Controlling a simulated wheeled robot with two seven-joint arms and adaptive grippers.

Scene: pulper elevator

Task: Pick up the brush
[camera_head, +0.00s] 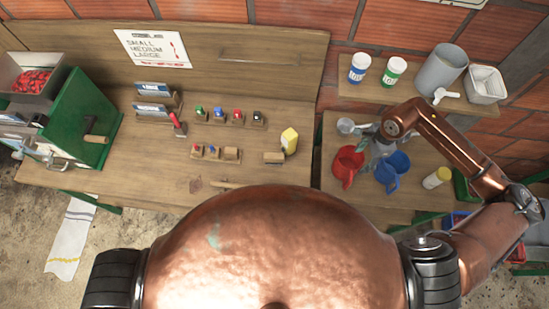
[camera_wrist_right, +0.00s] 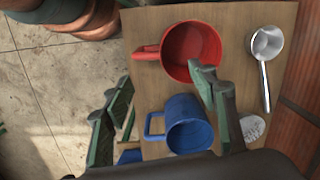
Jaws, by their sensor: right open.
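I cannot identify a brush with certainty. A pale, speckled round object (camera_wrist_right: 252,127) lies partly hidden beside my right gripper in the wrist view; I cannot tell what it is. A short wooden piece (camera_head: 222,184) shows at the front of the long bench, partly cut off by my body. My right gripper (camera_head: 374,148) is open above the small side table, close to the red jug (camera_head: 346,165) and the blue jug (camera_head: 392,172). My left gripper is not in view.
A metal ladle (camera_wrist_right: 264,75) lies along the side table's edge. A white bottle with a yellow cap (camera_head: 437,178) stands near the blue jug. The shelf above holds two jars, a metal cylinder (camera_head: 442,70) and a white basket (camera_head: 486,85). Brick wall stands behind.

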